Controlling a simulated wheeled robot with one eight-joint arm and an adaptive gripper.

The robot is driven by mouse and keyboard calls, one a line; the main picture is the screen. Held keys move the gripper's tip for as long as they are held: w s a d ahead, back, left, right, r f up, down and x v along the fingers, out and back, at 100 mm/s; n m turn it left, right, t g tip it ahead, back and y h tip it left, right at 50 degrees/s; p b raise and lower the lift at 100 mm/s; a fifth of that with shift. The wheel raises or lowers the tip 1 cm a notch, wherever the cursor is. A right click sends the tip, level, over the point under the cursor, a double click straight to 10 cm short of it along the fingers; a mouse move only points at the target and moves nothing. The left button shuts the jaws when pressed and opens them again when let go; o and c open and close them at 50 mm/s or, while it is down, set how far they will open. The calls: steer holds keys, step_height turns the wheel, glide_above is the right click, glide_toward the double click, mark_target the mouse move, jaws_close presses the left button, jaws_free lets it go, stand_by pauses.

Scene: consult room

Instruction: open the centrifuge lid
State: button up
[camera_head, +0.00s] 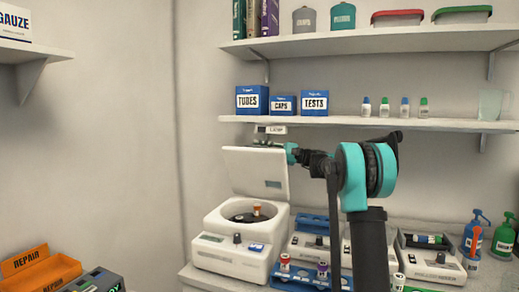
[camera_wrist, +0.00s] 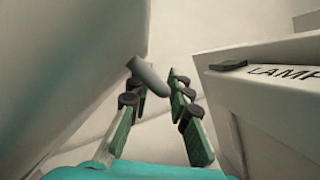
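The white centrifuge (camera_head: 240,237) stands on the bench in the head view. Its lid (camera_head: 255,172) is raised, standing nearly upright and leaning slightly back. In the wrist view the green, dark-tipped fingers of my gripper (camera_wrist: 157,97) stand apart. A grey rounded bar (camera_wrist: 148,76) shows by the left fingertip; I cannot tell whether they touch. A large pale surface fills the left side there.
A box marked LAMP (camera_wrist: 268,88) is close on the right in the wrist view. The shelf (camera_head: 350,121) with blue boxes runs just above my gripper. A blue tube rack (camera_head: 300,275) and other devices crowd the bench right of the centrifuge.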

jaws_close()
steer(key=w+d+m+t+y, duration=0.1)
steer(key=w+d+m+t, duration=0.1)
steer(key=w+m, duration=0.3)
steer(key=w+d, duration=0.1)
steer(key=w, duration=0.2)
steer(key=shift+w+f+m, duration=0.15)
steer(key=shift+m, duration=0.15)
jaws_free()
steer(key=shift+d, duration=0.15)
